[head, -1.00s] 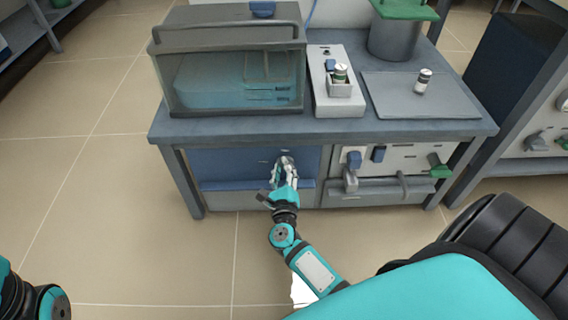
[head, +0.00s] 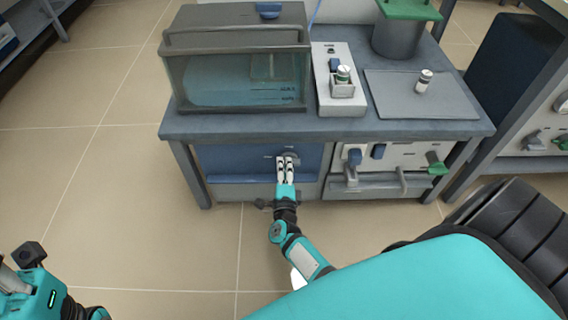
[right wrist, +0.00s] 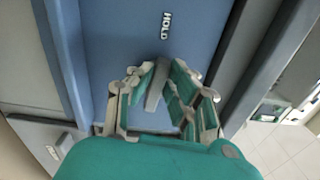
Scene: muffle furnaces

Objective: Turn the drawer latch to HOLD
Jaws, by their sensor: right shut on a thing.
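The blue drawer front (head: 235,160) is below the bench top at the left. Its small grey latch (right wrist: 157,86) stands between the fingers of my right gripper (right wrist: 158,92) in the right wrist view. A white HOLD label (right wrist: 166,25) is on the blue face beyond the latch's upper end, and the latch points roughly toward it, tilted slightly. In the head view my right gripper (head: 287,161) is at the drawer front, shut on the latch and covering much of it. Part of my left gripper (head: 12,282) shows at the lower left edge; its fingers are cut off.
The floor in front is open.

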